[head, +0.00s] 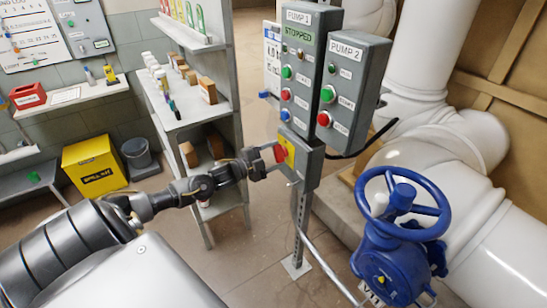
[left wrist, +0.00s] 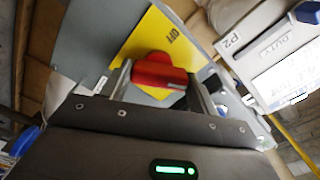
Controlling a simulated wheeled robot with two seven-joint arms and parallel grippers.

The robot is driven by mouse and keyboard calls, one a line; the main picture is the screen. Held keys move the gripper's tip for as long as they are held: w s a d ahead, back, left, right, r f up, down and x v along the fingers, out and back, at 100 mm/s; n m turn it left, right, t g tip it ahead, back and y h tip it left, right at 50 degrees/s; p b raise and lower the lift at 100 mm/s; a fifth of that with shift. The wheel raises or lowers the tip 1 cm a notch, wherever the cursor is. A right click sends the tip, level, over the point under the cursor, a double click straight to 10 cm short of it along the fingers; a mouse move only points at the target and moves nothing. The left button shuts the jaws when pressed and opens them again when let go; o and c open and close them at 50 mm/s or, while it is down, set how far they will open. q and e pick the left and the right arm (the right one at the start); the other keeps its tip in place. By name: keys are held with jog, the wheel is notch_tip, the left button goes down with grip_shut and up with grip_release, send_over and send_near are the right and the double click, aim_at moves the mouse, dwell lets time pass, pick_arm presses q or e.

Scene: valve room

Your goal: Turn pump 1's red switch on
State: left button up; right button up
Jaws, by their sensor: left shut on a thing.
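The red switch (left wrist: 160,73) sits on a yellow plate (left wrist: 172,36) marked "OFF" in the left wrist view. In the head view the yellow plate (head: 289,149) is on a grey box below the Pump 1 panel (head: 297,70), whose display reads "STOPPED". My left gripper (head: 274,157) reaches in from the left and is shut on the red switch, with a finger on each side of it. The fingers partly hide the switch in the head view. My right gripper is not in view.
The Pump 2 panel (head: 348,85) hangs right of Pump 1. A blue valve wheel (head: 403,204) stands at the lower right before white pipes (head: 440,130). A grey shelf (head: 180,112) with small items stands behind my left arm. A yellow bin (head: 94,166) is at the left.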

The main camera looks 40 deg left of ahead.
pick_arm(q)
jog(key=m+b, duration=0.2)
jog(key=m, duration=0.3)
jog(key=shift+m, duration=0.3)
dwell(0.5)
jog(key=o, duration=1)
jog(key=shift+s, duration=0.1)
jog(key=shift+b+v, duration=0.5)
jog(key=shift+v, duration=4.8)
